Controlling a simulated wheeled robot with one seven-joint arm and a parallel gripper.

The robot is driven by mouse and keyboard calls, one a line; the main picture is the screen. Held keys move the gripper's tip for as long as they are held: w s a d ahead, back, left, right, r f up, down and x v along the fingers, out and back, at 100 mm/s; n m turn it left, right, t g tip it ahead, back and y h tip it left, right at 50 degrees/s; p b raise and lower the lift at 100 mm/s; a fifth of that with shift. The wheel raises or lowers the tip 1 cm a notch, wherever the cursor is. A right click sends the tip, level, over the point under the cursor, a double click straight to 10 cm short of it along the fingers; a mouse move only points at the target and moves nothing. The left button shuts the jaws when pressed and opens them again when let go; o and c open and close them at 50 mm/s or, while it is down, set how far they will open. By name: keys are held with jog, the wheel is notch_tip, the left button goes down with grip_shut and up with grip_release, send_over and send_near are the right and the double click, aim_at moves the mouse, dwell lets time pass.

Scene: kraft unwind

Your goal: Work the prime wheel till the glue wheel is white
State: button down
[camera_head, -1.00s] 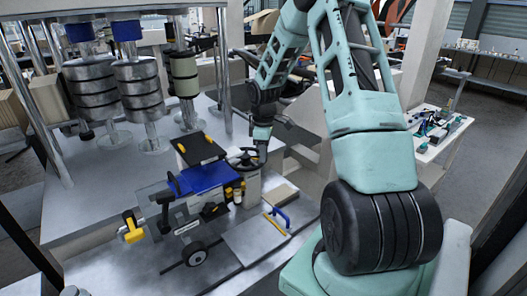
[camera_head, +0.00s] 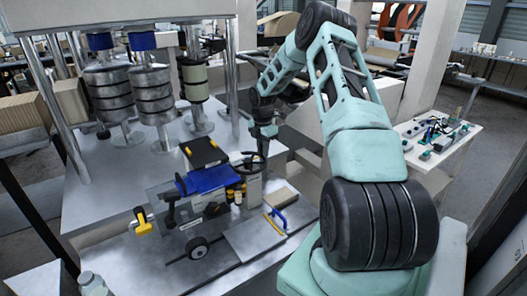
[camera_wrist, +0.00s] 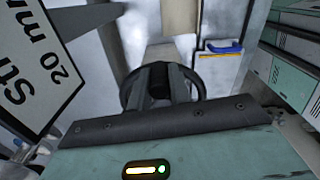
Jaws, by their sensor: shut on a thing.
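The prime wheel appears to be the black handwheel (camera_head: 247,163) on the right of the small gluing unit with the blue body (camera_head: 207,179). It also shows as a dark ring in the wrist view (camera_wrist: 127,95). My gripper (camera_head: 263,156) reaches down to the right side of this handwheel. In the wrist view its fingers (camera_wrist: 160,82) are shut on the handwheel; the exact grip spot is partly hidden. The glue wheel appears to be the dark wheel with a pale hub (camera_head: 197,248) at the unit's lower front. Its rim looks dark, not white.
A plate with a blue-handled tool (camera_head: 276,217) lies right of the unit. A yellow-ended part (camera_head: 143,221) sticks out left. Metal roller stacks (camera_head: 152,95) stand behind. A large white sign (camera_wrist: 35,60) is close at left in the wrist view.

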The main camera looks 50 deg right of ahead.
aim_at(250, 152)
jog(key=w+n, duration=0.1)
jog(key=n, duration=0.1)
jog(key=w+n, duration=0.2)
jog(key=n, duration=0.1)
jog(key=shift+w+d+n, duration=0.15)
jog(key=shift+n, duration=0.15)
jog(key=shift+w+a+n, duration=0.25)
jog(key=shift+w+n, duration=0.35)
jog(key=shift+n, duration=0.55)
jog(key=shift+w+a+n, duration=0.25)
jog(key=shift+w+n, duration=0.35)
jog(key=shift+n, duration=0.55)
jog(key=c, duration=1.3)
grip_release()
notch_tip(250, 152, up, 18)
jog(key=b, duration=0.5)
jog(key=shift+f, duration=0.25)
